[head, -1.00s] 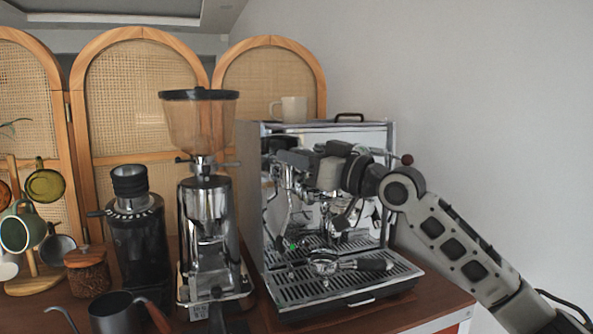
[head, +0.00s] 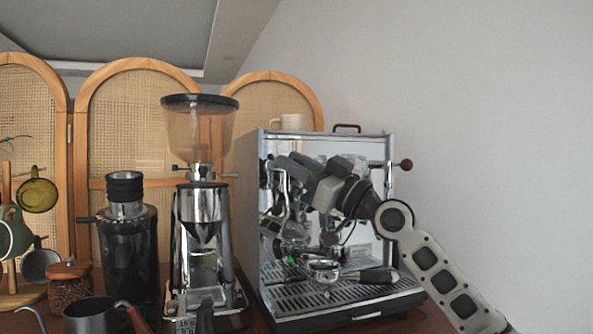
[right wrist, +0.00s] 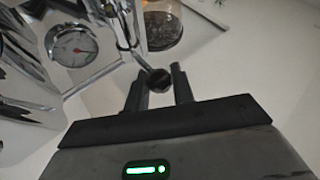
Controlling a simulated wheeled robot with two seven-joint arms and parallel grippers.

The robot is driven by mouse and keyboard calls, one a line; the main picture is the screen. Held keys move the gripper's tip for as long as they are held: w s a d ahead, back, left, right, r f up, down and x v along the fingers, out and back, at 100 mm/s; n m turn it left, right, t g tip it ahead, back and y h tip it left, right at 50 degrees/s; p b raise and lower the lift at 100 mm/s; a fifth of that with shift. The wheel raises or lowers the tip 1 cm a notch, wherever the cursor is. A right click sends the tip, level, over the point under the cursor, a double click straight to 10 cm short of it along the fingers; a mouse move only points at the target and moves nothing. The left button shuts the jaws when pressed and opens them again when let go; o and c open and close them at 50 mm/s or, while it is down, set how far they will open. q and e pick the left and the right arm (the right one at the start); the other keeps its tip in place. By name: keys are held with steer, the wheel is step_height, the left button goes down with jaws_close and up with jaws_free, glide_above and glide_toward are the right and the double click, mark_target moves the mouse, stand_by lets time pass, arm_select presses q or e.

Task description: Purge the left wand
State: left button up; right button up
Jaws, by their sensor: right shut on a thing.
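The chrome espresso machine (head: 375,155) stands right of centre in the head view. My right gripper (head: 282,166) reaches across its front from the right, to the upper left of the front. In the right wrist view, my right gripper (right wrist: 158,84) has its two fingers at either side of a dark round knob (right wrist: 159,79) on a thin metal shaft and is shut on it. In the head view this knob is hard to make out among the gripper and chrome parts. Chrome piping (head: 281,195) shows below the gripper; I cannot tell the left wand apart clearly. My left gripper is not in view.
Another knob (head: 406,165) sticks out at the machine's right. A chrome grinder (head: 200,240) stands close to its left. A white cup (head: 291,122) is on top.

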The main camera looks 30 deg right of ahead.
steer(key=shift+w+a+f, duration=0.15)
steer(key=shift+f, duration=0.2)
steer(key=o, duration=0.8)
steer(key=shift+o, duration=0.5)
steer(key=shift+r, duration=0.1)
arm_select(q)
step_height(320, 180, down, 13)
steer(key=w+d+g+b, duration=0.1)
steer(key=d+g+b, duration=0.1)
steer(key=b, duration=0.6)
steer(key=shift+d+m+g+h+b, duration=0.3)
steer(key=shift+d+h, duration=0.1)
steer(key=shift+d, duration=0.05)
arm_select(e)
steer(key=v, duration=1.6)
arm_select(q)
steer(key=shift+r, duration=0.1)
arm_select(e)
steer(key=shift+r, duration=0.1)
